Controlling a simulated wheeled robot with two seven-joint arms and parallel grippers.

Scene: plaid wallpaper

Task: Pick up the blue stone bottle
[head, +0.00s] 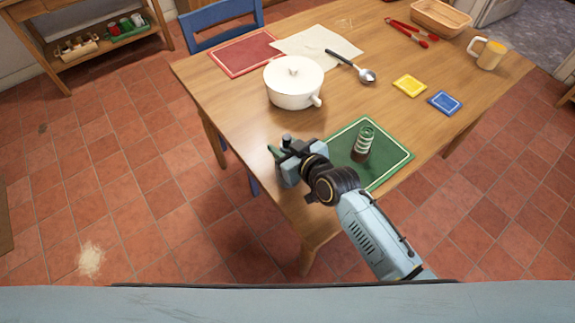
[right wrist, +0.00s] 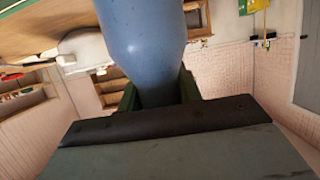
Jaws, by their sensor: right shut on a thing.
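The blue stone bottle (right wrist: 143,40) fills the top middle of the right wrist view, smooth and blue-grey. My right gripper (right wrist: 158,92) is shut on it, with a green finger on each side. The bottle's far end is cut off by the frame. In the head view my right gripper (head: 279,153) is at the table's near left edge, left of the green placemat. There the bottle is largely hidden by the gripper and hard to tell from it. My left gripper is not in view.
A green ribbed bottle (head: 364,143) stands on the green placemat (head: 386,170), right of my right gripper. A white pot (head: 293,84) stands behind the gripper. A ladle (head: 352,66), yellow coaster (head: 409,86), blue coaster (head: 445,102), and mug (head: 490,54) lie further off.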

